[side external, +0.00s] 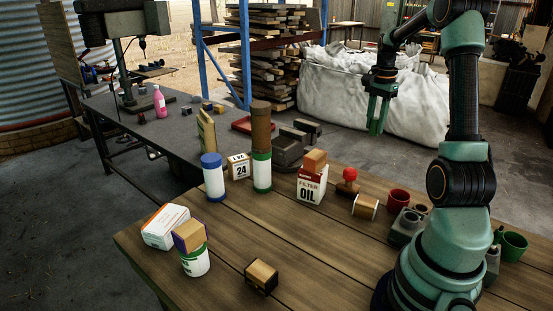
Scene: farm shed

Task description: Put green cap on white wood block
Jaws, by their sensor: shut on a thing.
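My gripper (377,116) hangs in the air at the upper right, fingers pointing down, well above the table. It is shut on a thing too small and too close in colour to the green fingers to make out. No separate green cap can be told apart. A white cylinder with a green upper band (262,172) stands at the table's far side, with a brown cylinder (260,125) on top. A pale block marked 24 (239,167) stands beside it. No plain white wood block can be picked out with certainty.
A blue-topped white cylinder (213,180), an oil filter box (311,186) with a wooden block on top, a red-knobbed stamp (348,184), a red cup (398,199) and a white jar (195,262) bearing a block stand on the wooden table (330,250). Its front middle is mostly clear.

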